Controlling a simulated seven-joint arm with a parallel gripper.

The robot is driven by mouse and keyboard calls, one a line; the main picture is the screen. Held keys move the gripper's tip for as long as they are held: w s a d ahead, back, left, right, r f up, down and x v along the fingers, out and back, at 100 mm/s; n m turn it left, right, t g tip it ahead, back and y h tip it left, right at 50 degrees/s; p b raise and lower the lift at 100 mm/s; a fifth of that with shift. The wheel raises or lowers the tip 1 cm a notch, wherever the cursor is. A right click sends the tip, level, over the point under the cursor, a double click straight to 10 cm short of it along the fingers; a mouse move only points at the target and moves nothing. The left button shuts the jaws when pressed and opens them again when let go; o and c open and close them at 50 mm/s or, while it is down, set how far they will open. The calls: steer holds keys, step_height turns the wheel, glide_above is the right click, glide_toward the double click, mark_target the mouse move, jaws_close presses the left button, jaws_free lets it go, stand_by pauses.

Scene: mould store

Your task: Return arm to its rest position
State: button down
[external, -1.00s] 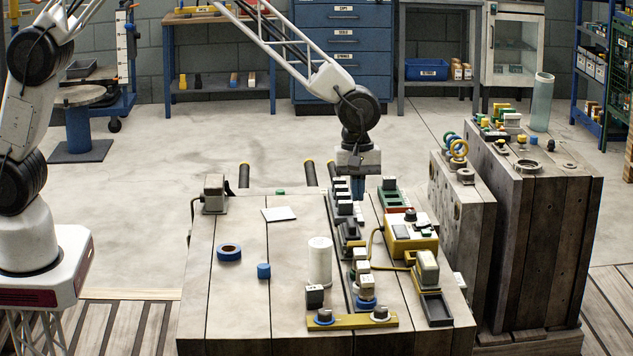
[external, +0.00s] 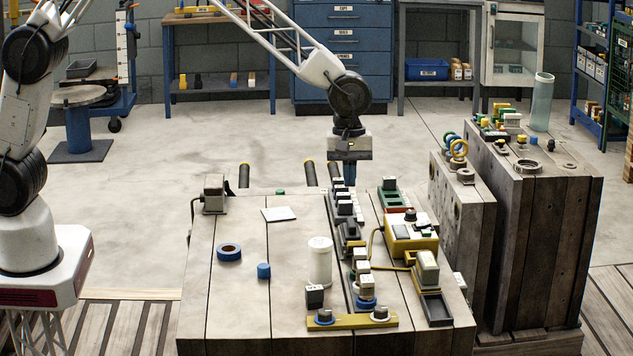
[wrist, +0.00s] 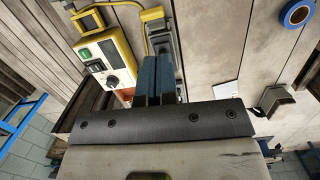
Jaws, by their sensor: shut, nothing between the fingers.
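My gripper (external: 349,174) points down above the far end of the wooden bench, behind the row of small dark and white blocks (external: 345,200). Its blue fingers are together and hold nothing. In the wrist view the shut fingers (wrist: 158,75) show over the bench, beside the yellow control box (wrist: 107,60). The arm reaches in from the left, with its elbow and base at the left edge of the external view. I cannot tell the exact height of the fingertips above the bench.
The bench (external: 225,310) carries a blue tape ring (external: 229,252), a white cylinder (external: 320,262), a yellow box (external: 411,236) and a grey device (external: 215,193) at its far left corner. Taller wooden blocks (external: 540,230) stand at right. Open floor lies behind the bench.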

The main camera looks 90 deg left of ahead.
steer(key=s+a+r+m+t, duration=0.1)
steer(key=s+a+r+m, duration=0.3)
steer(key=s+r, duration=0.65)
steer(key=s+a+r+m, duration=0.35)
steer(key=s+r, duration=0.35)
steer(key=s, duration=0.7)
steer(key=s+a+m, duration=0.1)
steer(key=s+m, duration=0.2)
steer(key=s, duration=0.6)
steer(key=s+a+m+t+y, duration=0.1)
steer(key=s+a+m, duration=0.1)
steer(key=s, duration=0.7)
steer(key=s+a+r+m, duration=0.1)
steer(key=s+m, duration=0.4)
steer(key=s, duration=0.4)
steer(key=shift+s+a+t, duration=0.25)
steer(key=shift+s+t, duration=0.05)
steer(key=shift+s, duration=0.1)
steer(key=c, duration=1.8)
jaws_free()
